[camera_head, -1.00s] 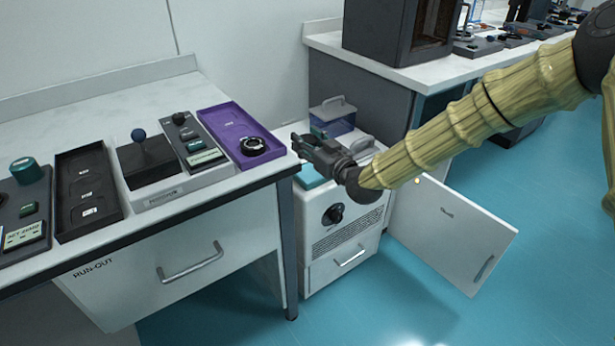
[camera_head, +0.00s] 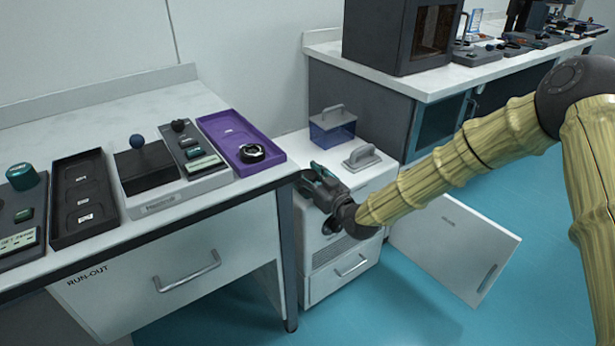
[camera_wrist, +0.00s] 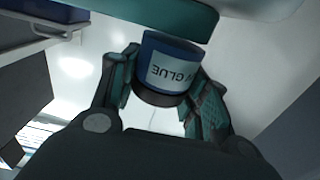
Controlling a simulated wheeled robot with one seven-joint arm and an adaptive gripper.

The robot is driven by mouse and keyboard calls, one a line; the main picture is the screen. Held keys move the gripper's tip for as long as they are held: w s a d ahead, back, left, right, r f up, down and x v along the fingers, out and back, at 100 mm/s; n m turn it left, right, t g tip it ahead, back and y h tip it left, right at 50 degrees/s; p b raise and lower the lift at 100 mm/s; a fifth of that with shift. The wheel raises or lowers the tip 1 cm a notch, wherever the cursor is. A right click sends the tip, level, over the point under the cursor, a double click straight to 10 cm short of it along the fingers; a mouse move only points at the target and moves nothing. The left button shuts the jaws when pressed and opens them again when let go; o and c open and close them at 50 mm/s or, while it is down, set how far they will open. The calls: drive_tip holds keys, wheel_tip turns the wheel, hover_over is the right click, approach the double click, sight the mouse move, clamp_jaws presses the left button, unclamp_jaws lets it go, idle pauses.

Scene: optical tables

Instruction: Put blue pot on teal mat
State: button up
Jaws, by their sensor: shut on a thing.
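My gripper (camera_head: 312,180) is at the left front of the white cabinet top (camera_head: 375,180), beside the bench edge. In the wrist view my gripper (camera_wrist: 160,95) is shut on the blue pot (camera_wrist: 175,58), with one finger on each side. The pot has a pale label reading GLUE, upside down in that view, and a dark end. A teal slab with rounded corners, which looks like the teal mat (camera_wrist: 140,14), lies close past the pot's far end. I cannot tell whether they touch. In the head view my gripper hides the pot and most or all of the mat.
A clear blue box (camera_head: 332,128) with a handle and a grey handled block (camera_head: 362,158) stand on the cabinet top, behind my gripper. The bench to the left holds a purple tray (camera_head: 268,172) near its edge. A white door (camera_head: 455,243) hangs open at the right.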

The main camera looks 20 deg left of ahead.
drive_tip(key=shift+f, duration=0.15)
drive_tip(key=o, duration=1.1)
drive_tip(key=shift+f, duration=0.1)
drive_tip(key=p+v, duration=0.1)
drive_tip(key=v, duration=0.9)
drive_tip(key=shift+s+d, duration=0.15)
drive_tip(key=shift+s, duration=0.35)
